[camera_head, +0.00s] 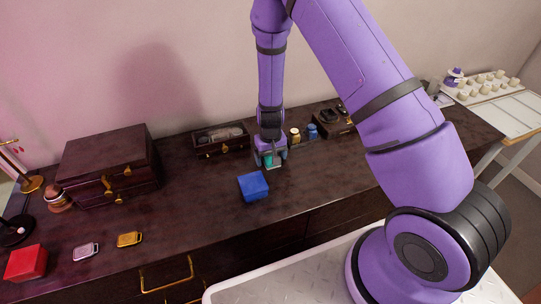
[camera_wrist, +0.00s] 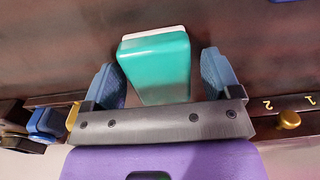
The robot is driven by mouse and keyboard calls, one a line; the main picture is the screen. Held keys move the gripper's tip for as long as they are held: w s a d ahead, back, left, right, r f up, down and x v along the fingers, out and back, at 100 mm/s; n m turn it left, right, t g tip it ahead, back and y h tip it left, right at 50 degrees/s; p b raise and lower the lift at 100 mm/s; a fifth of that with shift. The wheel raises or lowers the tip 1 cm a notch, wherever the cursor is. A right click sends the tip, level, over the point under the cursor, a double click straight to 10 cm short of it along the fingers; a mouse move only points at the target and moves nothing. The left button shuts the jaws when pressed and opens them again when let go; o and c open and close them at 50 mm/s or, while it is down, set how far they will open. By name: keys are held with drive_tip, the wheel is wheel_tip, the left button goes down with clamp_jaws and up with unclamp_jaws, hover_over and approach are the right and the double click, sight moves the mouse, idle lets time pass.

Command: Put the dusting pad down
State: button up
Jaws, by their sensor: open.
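The dusting pad, a teal block with a white edge, shows in the wrist view (camera_wrist: 155,68) between the two blue-grey fingers of my gripper (camera_wrist: 160,62). The fingers are open, with a gap on each side of the pad. In the head view my gripper (camera_head: 269,157) is low over the dark dresser top (camera_head: 205,215), pointing down. A bit of the teal pad (camera_head: 268,160) shows between its fingers. The pad appears to be at the dresser top, though its underside contact is hidden.
A blue box (camera_head: 253,186) stands just in front of my gripper. An open dark case (camera_head: 221,140) is behind left; small gold and blue jars (camera_head: 312,132) are close on the right. A large dark chest (camera_head: 108,165) is farther left. The dresser's middle front is clear.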

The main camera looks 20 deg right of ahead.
wheel_tip(320, 180, up, 12)
drive_tip(key=shift+r, duration=0.15)
idle(0.3)
wheel_tip(320, 180, up, 15)
drive_tip(key=t+y, duration=0.1)
hover_over(270, 156)
drive_tip(key=s+d, duration=0.1)
drive_tip(key=s, duration=0.3)
drive_tip(key=s+d+r+t, duration=0.1)
drive_tip(key=s+d+r, duration=0.1)
drive_tip(key=s+r, duration=0.55)
drive_tip(key=s+d+r+t, duration=0.1)
drive_tip(key=s+d+r, duration=0.1)
drive_tip(key=s+r, duration=0.4)
drive_tip(key=s+d+r+t+h, duration=0.1)
drive_tip(key=s+d+r+t, duration=0.1)
drive_tip(key=s+r, duration=0.4)
drive_tip(key=s, duration=0.5)
drive_tip(key=shift+s+r, duration=0.2)
drive_tip(key=shift+s, duration=0.2)
drive_tip(key=shift+r, duration=0.35)
